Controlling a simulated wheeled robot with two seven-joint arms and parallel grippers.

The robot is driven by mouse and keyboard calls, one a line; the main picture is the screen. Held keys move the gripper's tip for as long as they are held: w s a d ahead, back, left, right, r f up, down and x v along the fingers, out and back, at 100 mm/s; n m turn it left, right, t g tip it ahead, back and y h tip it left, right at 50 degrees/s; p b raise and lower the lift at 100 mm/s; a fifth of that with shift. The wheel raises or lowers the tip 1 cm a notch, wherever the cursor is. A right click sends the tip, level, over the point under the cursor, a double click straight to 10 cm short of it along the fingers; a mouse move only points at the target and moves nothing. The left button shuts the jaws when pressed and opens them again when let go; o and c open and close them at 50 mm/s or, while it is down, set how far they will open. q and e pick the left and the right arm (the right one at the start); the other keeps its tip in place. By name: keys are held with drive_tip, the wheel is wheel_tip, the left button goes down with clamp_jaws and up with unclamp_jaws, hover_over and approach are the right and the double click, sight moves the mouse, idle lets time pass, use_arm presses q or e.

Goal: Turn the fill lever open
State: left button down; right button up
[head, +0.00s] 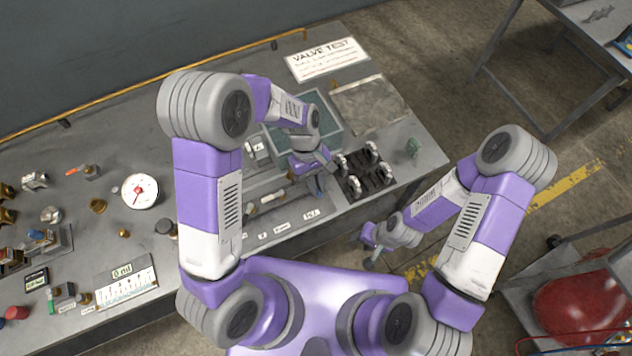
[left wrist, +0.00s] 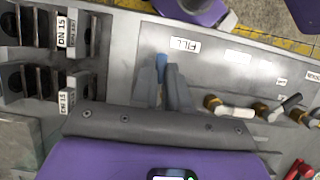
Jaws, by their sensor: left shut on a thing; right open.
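The fill lever shows as a blue handle (left wrist: 161,72) in the left wrist view, just beside the white FILL label (left wrist: 185,45). My left gripper (left wrist: 163,88) is shut on it, with the two grey fingers on either side of the blue handle. My right gripper (head: 373,262) is open and empty, off the bench's front edge.
A black rack (head: 366,172) with metal fittings stands right of my left gripper. Other valves (left wrist: 238,112) with white and dark handles lie in a row beside the lever. A VALVE TEST sheet (head: 326,60) lies at the back.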

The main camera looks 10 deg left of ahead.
use_arm(q)
drive_tip(key=shift+w, duration=0.1)
drive_tip(key=c, duration=1.4)
unclamp_jaws()
drive_tip(key=shift+r, duration=0.1)
drive_tip(key=p+v, duration=0.1)
drive_tip(key=v, duration=0.6)
drive_tip(key=shift+w+a+r, duration=0.1)
drive_tip(key=shift+r, duration=0.1)
